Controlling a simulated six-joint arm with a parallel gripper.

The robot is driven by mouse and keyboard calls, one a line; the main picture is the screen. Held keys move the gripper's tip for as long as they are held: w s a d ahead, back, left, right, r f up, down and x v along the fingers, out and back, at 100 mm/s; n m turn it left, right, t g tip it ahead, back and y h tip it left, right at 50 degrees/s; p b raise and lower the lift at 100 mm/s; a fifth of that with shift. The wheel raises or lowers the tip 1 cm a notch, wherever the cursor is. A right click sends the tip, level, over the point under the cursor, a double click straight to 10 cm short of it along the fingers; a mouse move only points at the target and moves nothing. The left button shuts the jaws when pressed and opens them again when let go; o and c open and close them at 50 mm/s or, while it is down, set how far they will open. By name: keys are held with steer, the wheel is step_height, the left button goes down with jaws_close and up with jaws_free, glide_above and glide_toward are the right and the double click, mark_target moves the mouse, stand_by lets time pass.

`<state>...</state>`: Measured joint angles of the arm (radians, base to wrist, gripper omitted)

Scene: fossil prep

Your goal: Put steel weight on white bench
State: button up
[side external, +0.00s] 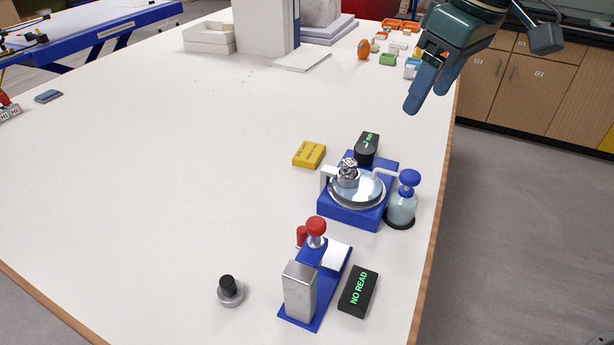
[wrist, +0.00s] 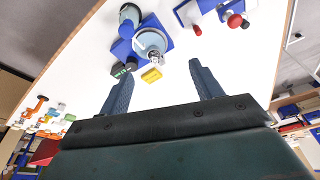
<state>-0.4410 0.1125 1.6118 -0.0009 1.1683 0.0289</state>
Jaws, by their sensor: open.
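A round grey metal piece with a black knob (side external: 230,292) stands upright on the white bench (side external: 170,170) at the front. It looks like the steel weight. A shiny faceted metallic piece (side external: 347,172) sits at the edge of the round pan on the blue device, and also shows in the wrist view (wrist: 155,57); I cannot tell for sure which is the weight. My gripper (side external: 427,99) is open and empty, high above the bench's right edge and apart from both. In the wrist view its two fingers (wrist: 161,72) are spread with nothing between them.
A yellow box (side external: 309,154), a blue-capped bottle (side external: 402,204) and a black display (side external: 367,148) surround the blue device (side external: 345,216). A blue stand with a red knob (side external: 316,226) and a "NO READ" display (side external: 358,292) are in front.

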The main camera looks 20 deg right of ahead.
steer(key=s+d+m+t, duration=0.2)
steer(key=s+d, duration=0.8)
steer(key=d, duration=0.2)
steer(key=s+d+f+m, duration=0.1)
steer(key=s+d+f, duration=0.2)
steer(key=s, duration=0.2)
steer(key=s+d+f+m+t+h, duration=0.1)
steer(key=s+d+f, duration=0.2)
steer(key=s, duration=0.3)
steer(key=shift+s+d+f+m, duration=0.2)
steer(key=shift+d+m, duration=0.05)
steer(key=shift+m, duration=0.15)
